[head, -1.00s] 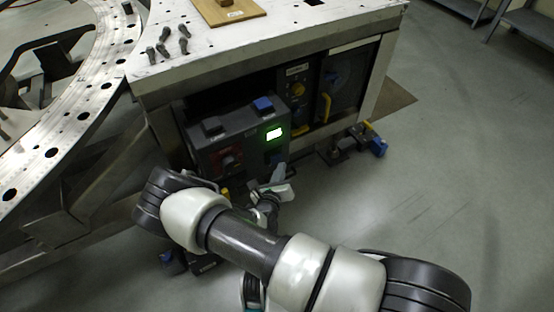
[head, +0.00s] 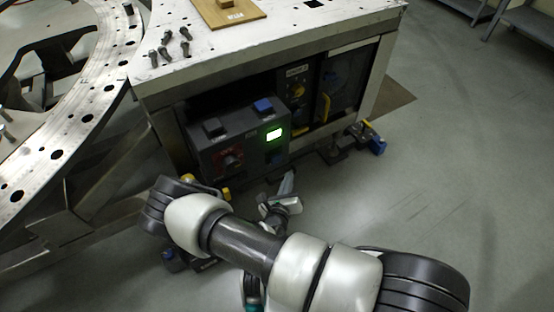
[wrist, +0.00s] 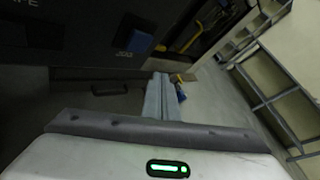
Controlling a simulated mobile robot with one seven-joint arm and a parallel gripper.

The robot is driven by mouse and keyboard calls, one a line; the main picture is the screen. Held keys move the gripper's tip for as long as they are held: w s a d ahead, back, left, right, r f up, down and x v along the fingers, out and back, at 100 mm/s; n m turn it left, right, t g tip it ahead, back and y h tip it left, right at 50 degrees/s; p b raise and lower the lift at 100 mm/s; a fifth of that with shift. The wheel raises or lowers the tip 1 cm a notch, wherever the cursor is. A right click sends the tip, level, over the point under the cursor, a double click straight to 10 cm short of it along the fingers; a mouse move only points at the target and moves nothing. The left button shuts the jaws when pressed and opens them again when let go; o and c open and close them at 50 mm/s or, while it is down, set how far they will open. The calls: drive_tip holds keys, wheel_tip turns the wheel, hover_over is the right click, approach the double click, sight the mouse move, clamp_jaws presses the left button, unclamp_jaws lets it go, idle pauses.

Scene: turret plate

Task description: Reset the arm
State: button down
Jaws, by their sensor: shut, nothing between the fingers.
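My gripper (head: 286,184) is low in front of the table's cabinet in the head view, below and a little right of the dark control box. Its grey-blue fingers are together with nothing between them; in the wrist view the shut fingers (wrist: 161,98) point up the middle of the picture. My arm bends across the lower half of the head view and hides part of the floor. The control box (head: 238,138) has a lit green display (head: 273,134), a blue square (head: 263,105) on top and a red part on its front. The gripper is apart from the box.
The metal table (head: 290,45) carries several dark bolts (head: 165,52) and a wooden board (head: 229,10). A large holed ring (head: 85,90) stands at left. A blue and yellow item (head: 375,143) is near the table's right foot. Floor at right is clear.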

idle(0.4)
drive_tip(key=w+d+r+m+g+h, duration=0.15)
drive_tip(key=d+r+m+h, duration=0.25)
drive_tip(key=r+m, duration=0.4)
drive_tip(key=w+d+r+m+g+h, duration=0.15)
drive_tip(key=d+r+m+h, duration=0.35)
drive_tip(key=r, duration=0.5)
drive_tip(key=s+d+r+m+g+y, duration=0.1)
drive_tip(key=s+d+r+m+g, duration=0.25)
drive_tip(key=r+m, duration=0.25)
drive_tip(key=s+d+r+m+g, duration=0.3)
drive_tip(key=d+r+m+g, duration=0.15)
drive_tip(key=r+m, duration=0.2)
drive_tip(key=s+a+r+m+t+y, duration=0.2)
drive_tip(key=s+r+m+y, duration=0.8)
drive_tip(key=s+r+m, duration=0.6)
wheel_tip(320, 180, up, 20)
drive_tip(key=s+n+p, duration=0.1)
drive_tip(key=n+p, duration=0.1)
drive_tip(key=p, duration=1.5)
drive_tip(key=shift+a+r, duration=0.2)
drive_tip(key=shift+a, duration=0.2)
